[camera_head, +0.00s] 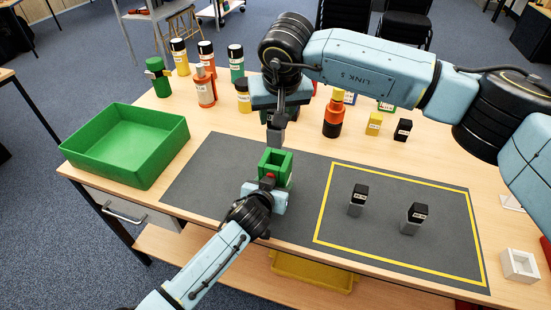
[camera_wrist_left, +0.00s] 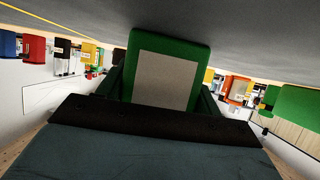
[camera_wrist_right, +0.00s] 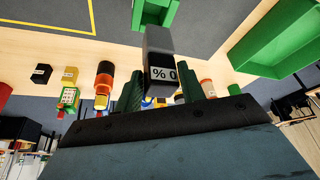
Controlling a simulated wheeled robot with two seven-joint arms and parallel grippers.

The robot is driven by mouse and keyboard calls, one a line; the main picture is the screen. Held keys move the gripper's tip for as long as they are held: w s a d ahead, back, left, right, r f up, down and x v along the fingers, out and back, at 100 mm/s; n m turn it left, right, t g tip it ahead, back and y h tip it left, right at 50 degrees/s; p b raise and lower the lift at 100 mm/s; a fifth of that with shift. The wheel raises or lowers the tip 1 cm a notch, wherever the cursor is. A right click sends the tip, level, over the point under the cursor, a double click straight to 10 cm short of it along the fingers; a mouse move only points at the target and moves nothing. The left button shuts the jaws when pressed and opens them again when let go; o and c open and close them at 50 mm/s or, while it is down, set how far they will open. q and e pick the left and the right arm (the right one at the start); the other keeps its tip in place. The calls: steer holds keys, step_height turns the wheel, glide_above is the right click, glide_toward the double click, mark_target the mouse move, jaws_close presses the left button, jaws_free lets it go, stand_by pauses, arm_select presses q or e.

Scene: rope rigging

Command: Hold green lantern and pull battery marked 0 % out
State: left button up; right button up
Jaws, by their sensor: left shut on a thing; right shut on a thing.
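The green lantern (camera_head: 284,161) stands on the dark grey mat, its top open. My left gripper (camera_head: 268,183) is shut on it from the near side; in the left wrist view the lantern (camera_wrist_left: 196,50) shows a pale panel between the fingers. My right gripper (camera_head: 276,112) is shut on a grey and black battery (camera_head: 276,134) straight above the lantern. In the right wrist view the battery (camera_wrist_right: 158,45) has a white label with 0 and %, seen upside down. Its lower end appears clear of the lantern (camera_wrist_right: 170,8), with a small gap.
A green bin (camera_head: 183,135) stands left of the mat. Two batteries (camera_head: 358,198) (camera_head: 416,216) stand inside the yellow outline (camera_head: 325,205) on the right. Several bottles and lanterns stand along the back. A white square holder (camera_head: 519,264) is at the right edge.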

arm_select(q)
steer(key=o, duration=1.2)
steer(key=shift+c, duration=0.2)
steer(key=shift+p+v, duration=1.25)
arm_select(e)
steer(key=shift+r, duration=1.3)
arm_select(q)
steer(key=shift+p+v, duration=1.9)
steer(key=shift+v, duration=0.35)
arm_select(e)
steer(key=shift+r, duration=1.9)
arm_select(q)
steer(key=shift+p+v, duration=0.75)
steer(key=shift+v, duration=0.25)
arm_select(e)
steer(key=shift+r, duration=0.75)
